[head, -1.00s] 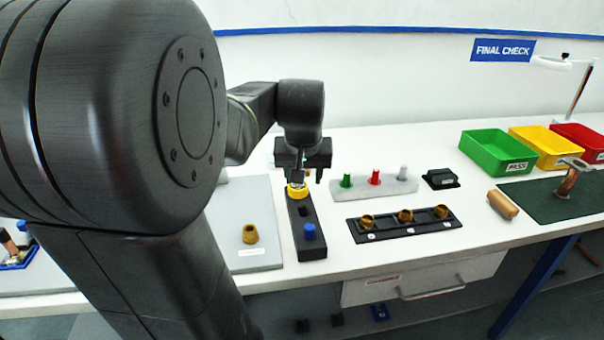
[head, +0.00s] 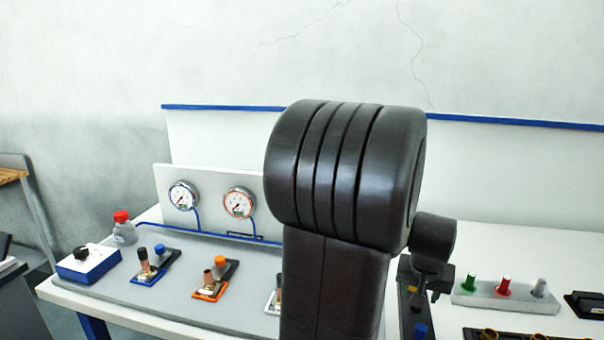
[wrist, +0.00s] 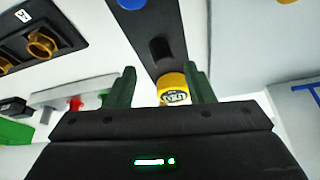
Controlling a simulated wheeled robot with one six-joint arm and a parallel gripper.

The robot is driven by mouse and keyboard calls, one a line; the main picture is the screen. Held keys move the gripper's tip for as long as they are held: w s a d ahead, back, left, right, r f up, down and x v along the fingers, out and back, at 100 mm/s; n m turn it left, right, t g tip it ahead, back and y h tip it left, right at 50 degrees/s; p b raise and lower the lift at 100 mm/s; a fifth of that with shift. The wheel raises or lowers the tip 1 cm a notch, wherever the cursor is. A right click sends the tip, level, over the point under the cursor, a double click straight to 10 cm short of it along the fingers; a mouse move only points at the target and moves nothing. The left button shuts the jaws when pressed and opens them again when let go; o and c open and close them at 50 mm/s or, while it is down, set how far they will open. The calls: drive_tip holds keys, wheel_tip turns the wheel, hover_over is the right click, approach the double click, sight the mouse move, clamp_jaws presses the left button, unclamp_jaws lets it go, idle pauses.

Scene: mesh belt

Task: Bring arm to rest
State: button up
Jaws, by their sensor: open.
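My gripper (wrist: 160,88) is open in the wrist view, with its two green fingers spread apart. A yellow-rimmed round piece with a marked face (wrist: 174,90) sits on the dark block (wrist: 135,30) and shows between the fingers, nearer the right one. I cannot tell whether a finger touches it. In the head view my arm stands in the middle, and the gripper (head: 432,292) shows only in part beside it, over the dark block's far end.
Two gauges (head: 183,196) (head: 239,203) stand on a panel at left, with valve fixtures (head: 210,280) before them. A red-capped bottle (head: 124,230) and a blue box (head: 88,264) are further left. Green, red and grey pegs (head: 503,284) stand on a rack at right.

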drive_tip(key=x, duration=0.4)
drive_tip(key=shift+f, duration=0.15)
drive_tip(key=shift+r+p, duration=0.3)
drive_tip(key=shift+r, duration=0.15)
drive_tip(key=shift+f, duration=0.15)
